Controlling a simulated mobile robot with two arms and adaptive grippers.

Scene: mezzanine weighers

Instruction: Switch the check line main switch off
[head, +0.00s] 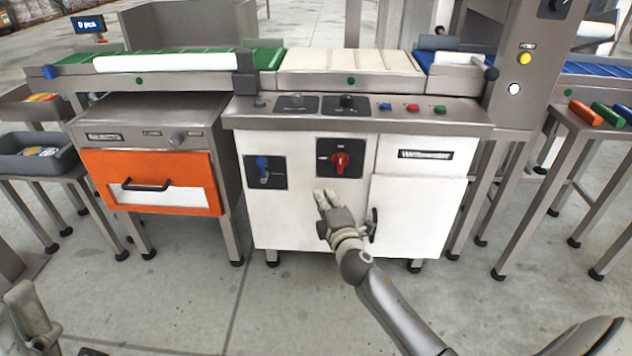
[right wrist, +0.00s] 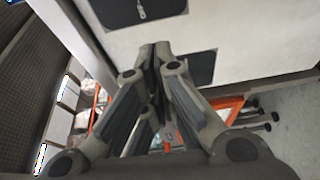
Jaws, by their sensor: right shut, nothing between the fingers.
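A red rotary knob (head: 340,161) on a black plate sits on the white front of the middle cabinet (head: 405,155). A blue rotary knob (head: 263,170) on another black plate is to its left. The lettering on both plates is too small to read, so I cannot tell the main switch by its label. My right gripper (head: 326,199) is shut and empty, just below the red knob's plate and apart from the knob. In the right wrist view its closed fingers (right wrist: 157,52) lie near two black plates (right wrist: 201,68) on the white panel. Part of my left gripper (head: 31,308) shows at lower left.
An orange drawer front (head: 150,183) is left of the cabinet. Small knobs and coloured buttons (head: 412,107) line the ledge above the switches. A black door handle (head: 373,226) is close to the right of my right gripper. Floor in front is clear.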

